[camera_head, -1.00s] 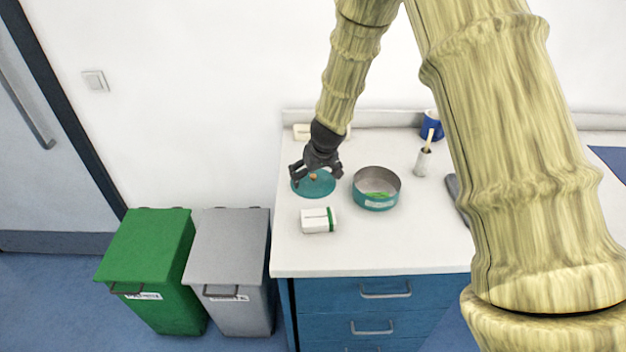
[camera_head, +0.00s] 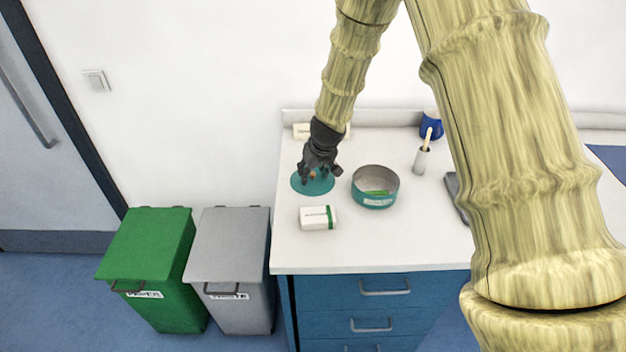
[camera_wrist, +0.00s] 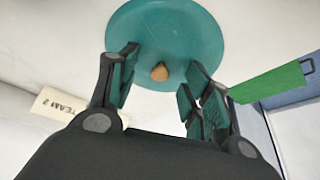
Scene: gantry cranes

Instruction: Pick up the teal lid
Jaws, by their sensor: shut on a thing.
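The teal lid (camera_head: 315,188) is a flat round disc with a small tan knob, lying on the white counter near its left side. It also shows in the wrist view (camera_wrist: 165,28), with its knob (camera_wrist: 160,73) between the fingers. My gripper (camera_head: 316,176) is over the lid, its fingers closed in around the knob. In the wrist view my gripper (camera_wrist: 162,68) has one finger on each side of the knob; exact contact is hard to see. The lid looks flat on the counter.
A cream label block (camera_head: 302,131) is behind.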

